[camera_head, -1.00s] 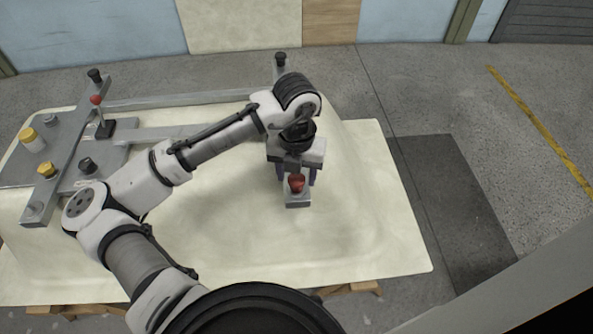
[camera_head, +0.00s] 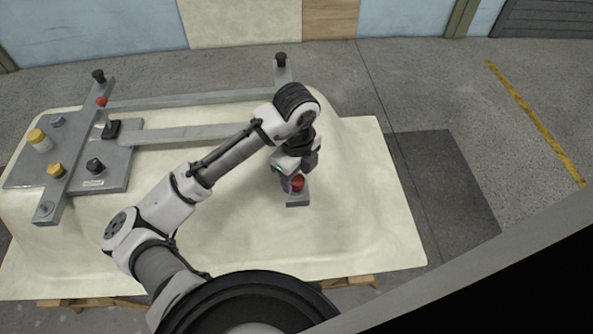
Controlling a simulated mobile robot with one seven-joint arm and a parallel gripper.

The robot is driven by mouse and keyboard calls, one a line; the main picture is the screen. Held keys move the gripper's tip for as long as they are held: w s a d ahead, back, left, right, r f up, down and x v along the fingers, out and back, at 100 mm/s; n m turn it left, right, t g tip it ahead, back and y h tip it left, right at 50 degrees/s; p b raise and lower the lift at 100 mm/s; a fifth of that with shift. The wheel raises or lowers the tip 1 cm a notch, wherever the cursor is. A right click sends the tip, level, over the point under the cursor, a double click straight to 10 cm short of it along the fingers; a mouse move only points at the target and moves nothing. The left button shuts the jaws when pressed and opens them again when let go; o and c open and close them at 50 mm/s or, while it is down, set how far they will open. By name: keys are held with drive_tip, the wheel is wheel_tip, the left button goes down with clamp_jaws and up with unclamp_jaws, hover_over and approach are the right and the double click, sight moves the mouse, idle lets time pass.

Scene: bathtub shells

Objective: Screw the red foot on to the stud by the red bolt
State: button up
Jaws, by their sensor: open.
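A red, cup-like piece (camera_head: 298,183), which looks like the red foot, stands on a small grey block (camera_head: 297,200) on the cream tub shell. Whether a stud is under it is hidden. My gripper (camera_head: 297,177) is open, pointing down at the red piece, with a bluish finger visible at its left side. The other finger is mostly hidden, and I cannot tell whether the fingers touch the piece. No red bolt can be made out for sure.
The upturned tub shell (camera_head: 370,220) carries grey bars (camera_head: 70,160) with black feet (camera_head: 98,76) (camera_head: 281,60). A grey plate at the left holds a yellow-capped cylinder (camera_head: 40,141), a yellow piece (camera_head: 55,170) and a black piece (camera_head: 95,166). The shell's right side is clear.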

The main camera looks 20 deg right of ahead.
drive_tip(key=c, duration=1)
drive_tip(key=shift+o, duration=0.2)
drive_tip(key=shift+f+m+b, duration=0.15)
drive_tip(key=shift+m+b, duration=0.5)
drive_tip(key=shift+m, duration=0.35)
drive_tip(key=m+b, duration=0.2)
drive_tip(key=m, duration=0.2)
drive_tip(key=m+b, duration=0.2)
drive_tip(key=m, duration=0.3)
drive_tip(key=shift+m+b, duration=0.55)
drive_tip(key=shift+m, duration=0.55)
